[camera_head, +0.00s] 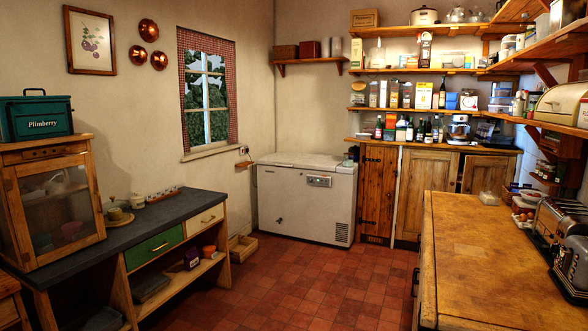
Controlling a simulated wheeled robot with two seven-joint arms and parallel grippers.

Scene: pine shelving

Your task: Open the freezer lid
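A white chest freezer (300,207) stands in the far corner below and to the right of the window. Its flat lid (305,161) is shut, lying level on the body. A small panel or latch (319,181) sits at the front, just under the lid edge, and a grey vent grille is at the lower right. Neither of my grippers shows in the camera_head view, so how they stand is hidden.
Red tiled floor (310,285) is clear up to the freezer. A dark-topped counter (160,214) runs along the left, with a low wooden crate (243,247) on the floor past it. A wooden worktop (490,260) fills the right. Wooden cupboards (410,195) adjoin the freezer's right.

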